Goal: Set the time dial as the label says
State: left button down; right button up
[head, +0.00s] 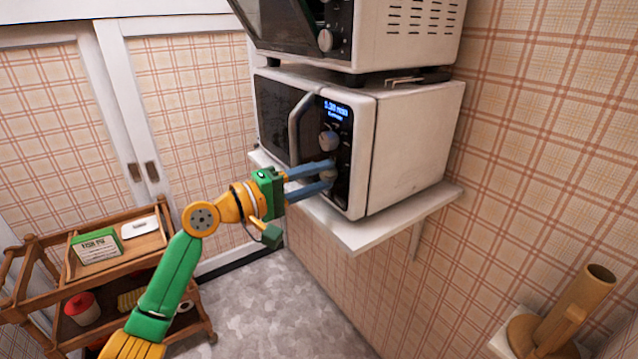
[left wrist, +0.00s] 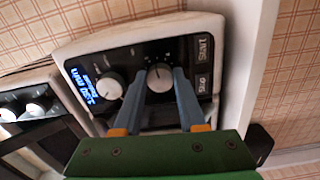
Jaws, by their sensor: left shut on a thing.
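The microwave (head: 420,135) stands on a wall shelf, its door shut. Its black panel has a lit blue display (head: 336,109), a round upper dial (head: 328,141) and a lower dial (head: 328,174). In the left wrist view the display (left wrist: 88,84) appears to read a number of minutes, its digits unclear. My left gripper (head: 331,174) is shut on the lower dial (left wrist: 160,77), one blue finger on each side. The upper dial (left wrist: 110,86) is free. A green box (head: 97,247), lettered like "FISH PIE", lies on the cart; its smaller print is unreadable. My right gripper is not in view.
A second oven (head: 412,35) sits directly above the microwave. The wall shelf (head: 375,232) sticks out below it. A wooden cart (head: 170,260) with a white item (head: 139,227) stands at left. A wooden cylinder (head: 575,310) is at lower right.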

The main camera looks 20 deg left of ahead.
pick_arm(q)
jog(key=m+b, duration=0.2)
jog(key=m, duration=0.2)
jog(key=shift+f+m, duration=0.1)
jog(key=shift+m, duration=0.2)
jog(key=m+b, duration=0.2)
jog(key=m, duration=0.2)
jog(key=shift+m, duration=0.3)
jog(key=m+b, duration=0.1)
jog(key=m, duration=0.3)
jog(key=shift+m+b, duration=0.3)
jog(key=shift+b, duration=0.05)
jog(key=m+b, duration=0.1)
jog(key=m, duration=0.3)
jog(key=m+b, duration=0.1)
jog(key=m, duration=0.4)
jog(key=m+b, duration=0.1)
jog(key=m, duration=0.3)
jog(key=shift+m, duration=0.3)
jog(key=m+b, duration=0.1)
jog(key=m, duration=0.4)
jog(key=shift+a, duration=0.1)
jog(key=shift+w+m, duration=0.1)
jog(key=shift+m, duration=2.2)
